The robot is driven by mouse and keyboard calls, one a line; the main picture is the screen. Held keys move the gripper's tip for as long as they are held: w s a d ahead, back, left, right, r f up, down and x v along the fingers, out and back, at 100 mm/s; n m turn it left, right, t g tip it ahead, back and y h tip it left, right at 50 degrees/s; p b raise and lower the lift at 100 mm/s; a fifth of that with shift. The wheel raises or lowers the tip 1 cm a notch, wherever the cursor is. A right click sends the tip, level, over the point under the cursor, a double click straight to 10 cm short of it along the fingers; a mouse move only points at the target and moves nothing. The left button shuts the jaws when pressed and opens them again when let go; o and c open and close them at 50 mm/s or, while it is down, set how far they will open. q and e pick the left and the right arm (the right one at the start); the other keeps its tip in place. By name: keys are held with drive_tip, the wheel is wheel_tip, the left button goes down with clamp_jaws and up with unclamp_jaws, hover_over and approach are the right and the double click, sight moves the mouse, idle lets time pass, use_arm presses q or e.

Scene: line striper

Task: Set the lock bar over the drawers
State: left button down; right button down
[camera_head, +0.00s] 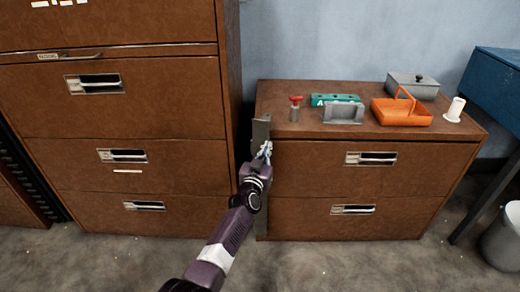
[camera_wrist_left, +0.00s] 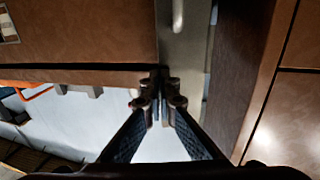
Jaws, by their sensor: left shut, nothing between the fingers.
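The lock bar (camera_head: 261,130) is a grey upright metal strip at the left front edge of the low brown cabinet (camera_head: 460,150). Its top stands a little above the cabinet top, and my arm hides part of its middle. The cabinet has an upper drawer (camera_head: 320,160) and a lower drawer (camera_head: 300,218). My left gripper (camera_head: 264,150) is at the upper part of the bar, shut and empty. In the left wrist view the fingertips (camera_wrist_left: 161,85) meet in front of or against the bar (camera_wrist_left: 182,45); I cannot tell if they touch it. My right gripper is not in view.
A tall brown cabinet (camera_head: 130,100) stands close on the left. On the low cabinet are a red-handled item (camera_head: 295,107), a green box (camera_head: 335,99), a grey holder (camera_head: 343,114), an orange basket (camera_head: 402,112), a grey lidded box (camera_head: 412,86) and a white item (camera_head: 455,109).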

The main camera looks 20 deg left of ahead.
use_arm(q)
drive_tip(key=shift+w+d, duration=0.1)
drive_tip(key=shift+w, duration=0.35)
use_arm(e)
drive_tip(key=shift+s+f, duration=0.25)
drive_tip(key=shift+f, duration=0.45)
use_arm(q)
drive_tip(key=shift+w, duration=0.2)
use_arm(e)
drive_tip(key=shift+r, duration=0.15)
use_arm(q)
drive_tip(key=shift+w+d, duration=0.1)
drive_tip(key=shift+w, duration=0.15)
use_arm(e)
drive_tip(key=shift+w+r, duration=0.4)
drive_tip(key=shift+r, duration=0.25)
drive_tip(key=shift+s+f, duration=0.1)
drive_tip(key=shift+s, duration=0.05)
